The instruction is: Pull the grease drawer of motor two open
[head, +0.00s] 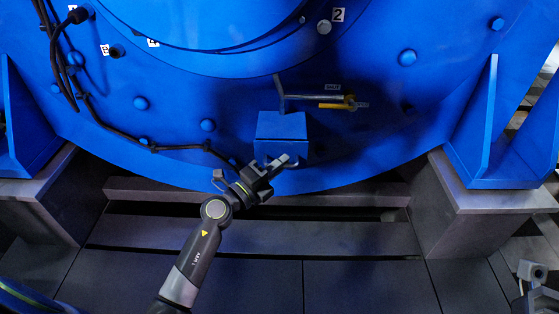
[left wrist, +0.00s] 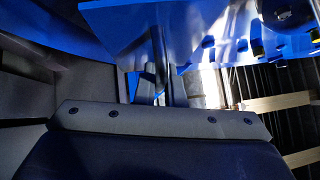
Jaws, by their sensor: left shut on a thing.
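The grease drawer unit is a blue box (head: 281,128) low on the big blue motor face, under a small lever. My left gripper (head: 277,166) is at the lower front edge of this box and is shut on its handle, which the fingers mostly hide. In the left wrist view the fingers (left wrist: 160,88) point up at the blue underside of the box (left wrist: 135,28), close together around a thin part. I cannot tell how far the drawer stands out.
A lever with a yellow-tipped rod (head: 338,105) sits just above the box. A black cable (head: 180,148) runs along the motor face to the left. Grey support blocks (head: 485,205) stand on both sides, with dark floor plates (head: 360,285) below. A plate marked 2 (head: 338,15) is above.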

